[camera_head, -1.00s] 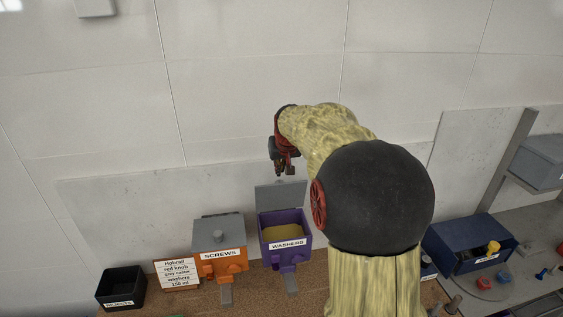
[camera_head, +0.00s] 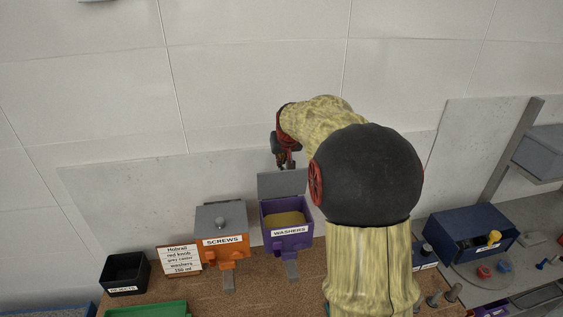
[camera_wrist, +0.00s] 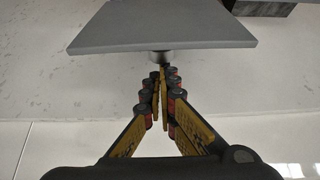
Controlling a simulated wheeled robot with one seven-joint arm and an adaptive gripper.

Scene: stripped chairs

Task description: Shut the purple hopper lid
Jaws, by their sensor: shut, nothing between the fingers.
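The purple hopper (camera_head: 287,241), labelled WASHERS, stands on the bench with tan contents showing. Its grey lid (camera_head: 282,184) is open, standing up at the hopper's back edge. My gripper (camera_head: 286,165) is shut and empty, just above the lid's top edge in the head view. In the wrist view the lid (camera_wrist: 165,28) is a grey plate with a dark round knob (camera_wrist: 160,57) on the face towards me. The shut fingertips (camera_wrist: 162,72) are right by that knob; I cannot tell if they touch it.
The orange SCREWS hopper (camera_head: 222,247), its lid down, stands left of the purple one. A label card (camera_head: 180,260), a black REJECTS bin (camera_head: 126,273) and a green tray (camera_head: 147,310) are further left. A blue box (camera_head: 465,236) is at right. The wall panel (camera_head: 150,190) rises behind.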

